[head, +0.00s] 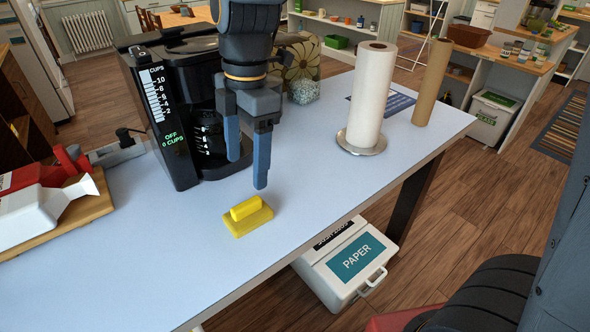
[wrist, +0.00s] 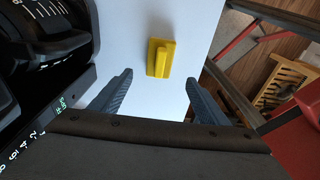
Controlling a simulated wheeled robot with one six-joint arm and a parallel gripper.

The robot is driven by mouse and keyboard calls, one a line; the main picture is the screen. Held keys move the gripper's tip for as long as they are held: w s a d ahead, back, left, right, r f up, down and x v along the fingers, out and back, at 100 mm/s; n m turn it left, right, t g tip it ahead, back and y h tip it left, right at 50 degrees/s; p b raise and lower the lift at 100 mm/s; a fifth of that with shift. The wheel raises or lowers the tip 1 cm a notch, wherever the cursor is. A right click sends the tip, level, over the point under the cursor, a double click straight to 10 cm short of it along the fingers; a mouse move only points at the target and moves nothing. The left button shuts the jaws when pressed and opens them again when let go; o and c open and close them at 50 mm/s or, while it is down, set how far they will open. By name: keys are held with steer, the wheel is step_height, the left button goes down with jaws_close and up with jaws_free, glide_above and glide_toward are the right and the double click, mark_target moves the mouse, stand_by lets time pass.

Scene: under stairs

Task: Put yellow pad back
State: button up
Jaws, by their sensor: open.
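The yellow pad (head: 248,216) lies flat on the pale blue-white tabletop, close to its front edge. It has a flat base with a raised bar on top. In the wrist view the yellow pad (wrist: 160,57) sits beyond the fingertips, roughly between their lines. My gripper (head: 247,172) points down above the table, just behind the pad and apart from it. Its two fingers are spread and nothing is between them. In the wrist view my gripper (wrist: 158,78) is also open and empty.
A black coffee maker (head: 170,120) stands close to the left of my gripper. A paper towel roll (head: 373,95) on a round stand and a brown cardboard tube (head: 432,82) stand right. A wooden board (head: 60,220) with red-and-white items lies left. The tabletop (head: 310,175) right of the pad is clear.

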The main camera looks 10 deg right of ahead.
steer(key=s+d+f+m, duration=0.1)
steer(key=d+f+m, duration=0.2)
steer(key=d+m, duration=0.4)
steer(key=s+d+f+m+t, duration=0.1)
steer(key=d+f+m, duration=0.2)
steer(key=d+m, duration=0.5)
steer(key=s+d+f+m+t+h, duration=0.1)
steer(key=d+f+m, duration=0.2)
steer(key=d+m, duration=0.5)
steer(key=shift+s+f+m, duration=0.2)
steer(key=shift+f+m, duration=0.15)
steer(key=shift+m, duration=0.25)
